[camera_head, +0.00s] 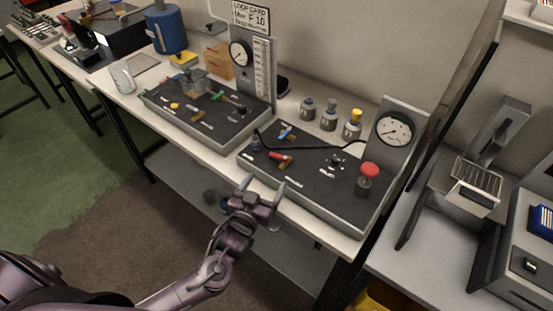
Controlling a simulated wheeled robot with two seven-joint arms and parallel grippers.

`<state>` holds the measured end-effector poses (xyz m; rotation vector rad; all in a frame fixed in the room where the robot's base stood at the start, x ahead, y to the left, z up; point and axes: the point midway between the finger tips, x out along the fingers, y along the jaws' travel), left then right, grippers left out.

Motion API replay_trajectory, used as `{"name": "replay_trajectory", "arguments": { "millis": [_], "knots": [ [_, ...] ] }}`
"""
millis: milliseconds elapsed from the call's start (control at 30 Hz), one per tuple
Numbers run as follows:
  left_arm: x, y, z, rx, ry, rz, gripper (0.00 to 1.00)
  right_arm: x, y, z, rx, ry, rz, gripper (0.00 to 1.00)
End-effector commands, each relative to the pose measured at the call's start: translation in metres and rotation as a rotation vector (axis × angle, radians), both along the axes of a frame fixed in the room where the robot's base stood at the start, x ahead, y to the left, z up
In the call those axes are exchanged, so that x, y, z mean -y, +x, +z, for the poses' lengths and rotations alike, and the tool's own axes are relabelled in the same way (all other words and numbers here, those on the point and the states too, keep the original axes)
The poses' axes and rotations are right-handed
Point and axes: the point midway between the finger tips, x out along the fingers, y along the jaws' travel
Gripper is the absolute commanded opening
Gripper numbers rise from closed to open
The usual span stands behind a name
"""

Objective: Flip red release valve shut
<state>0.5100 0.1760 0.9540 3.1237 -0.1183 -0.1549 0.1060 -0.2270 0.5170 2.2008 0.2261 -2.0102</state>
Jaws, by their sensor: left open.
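A red valve handle (280,156) sits on the left part of the right-hand dark panel (315,190), on the bench. It lies slanted across a small brass-coloured body. A blue handle (286,132) is just behind it on the same panel. A red-topped knob (370,169) stands at the panel's right end, in front of a round gauge (393,129). My left gripper (262,188) is open and empty, at the front edge of the panel, below the red handle in the picture and apart from it. My right gripper is not in view.
A second dark panel (205,115) with several small coloured handles and an upright gauge board (252,68) lies to the left. Small grey bottles (329,120) stand behind the right panel. A black hose (310,150) crosses that panel. Open floor (100,225) lies at the left.

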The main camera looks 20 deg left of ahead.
Motion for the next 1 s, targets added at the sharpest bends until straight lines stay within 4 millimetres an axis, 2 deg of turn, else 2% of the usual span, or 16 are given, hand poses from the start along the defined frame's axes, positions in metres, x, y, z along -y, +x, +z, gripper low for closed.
{"name": "replay_trajectory", "arguments": {
  "millis": [100, 267, 500, 700, 1000],
  "knots": [
    [-0.001, 0.002, 0.008, 0.078, 0.007, -0.018, 0.75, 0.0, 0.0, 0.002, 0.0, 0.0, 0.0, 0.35],
    [0.0, 0.012, 0.012, 0.104, 0.008, -0.025, 0.75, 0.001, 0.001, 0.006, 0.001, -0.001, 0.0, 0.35],
    [0.003, 0.051, 0.013, 0.103, 0.008, -0.023, 0.75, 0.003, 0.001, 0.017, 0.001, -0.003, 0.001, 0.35],
    [0.006, 0.073, 0.011, 0.1, 0.008, -0.024, 0.75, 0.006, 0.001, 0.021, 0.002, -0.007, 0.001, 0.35],
    [0.006, 0.079, 0.009, 0.099, 0.007, -0.024, 0.75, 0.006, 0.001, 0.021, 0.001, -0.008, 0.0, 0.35]
  ]
}}
